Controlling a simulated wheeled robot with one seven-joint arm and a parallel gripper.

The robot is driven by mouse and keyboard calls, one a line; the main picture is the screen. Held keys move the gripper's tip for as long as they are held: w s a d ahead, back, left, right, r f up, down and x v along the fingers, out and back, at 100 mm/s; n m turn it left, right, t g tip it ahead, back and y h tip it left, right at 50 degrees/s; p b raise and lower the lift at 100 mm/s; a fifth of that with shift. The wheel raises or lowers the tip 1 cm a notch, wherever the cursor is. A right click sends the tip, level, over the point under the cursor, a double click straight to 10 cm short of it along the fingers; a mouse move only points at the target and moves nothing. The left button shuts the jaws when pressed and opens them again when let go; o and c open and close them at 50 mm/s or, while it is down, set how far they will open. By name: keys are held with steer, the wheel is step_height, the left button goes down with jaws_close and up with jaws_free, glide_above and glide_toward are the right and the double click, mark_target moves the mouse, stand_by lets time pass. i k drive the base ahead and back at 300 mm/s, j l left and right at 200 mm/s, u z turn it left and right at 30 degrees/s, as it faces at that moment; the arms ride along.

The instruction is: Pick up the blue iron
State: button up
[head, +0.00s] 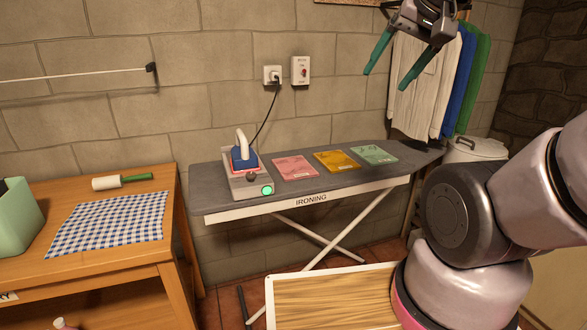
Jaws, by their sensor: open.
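The blue iron (243,157) with a white handle stands on a light grey base (247,186) at the left end of the grey ironing board (221,180). The base has a lit green round button and a dark knob. A black cord runs from the iron area up to a wall socket (272,75). My gripper (390,81) is high at the top right, well above the board and apart from the iron. Its two green fingers are spread, with nothing between them.
Pink, yellow and green packets (364,155) lie right of the iron. Clothes (424,85) hang behind the right end, above a lidded bin (475,149). A wooden table (100,262) with a checked cloth (110,222) and lint roller (107,183) stands left. Air above the board is clear.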

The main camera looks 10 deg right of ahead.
mark_target(244, 159)
steer(key=i+j+u, duration=0.2)
steer(key=i, duration=0.35)
steer(key=i+j+u, duration=0.1)
steer(key=i+u, duration=0.15)
steer(key=i, duration=0.3)
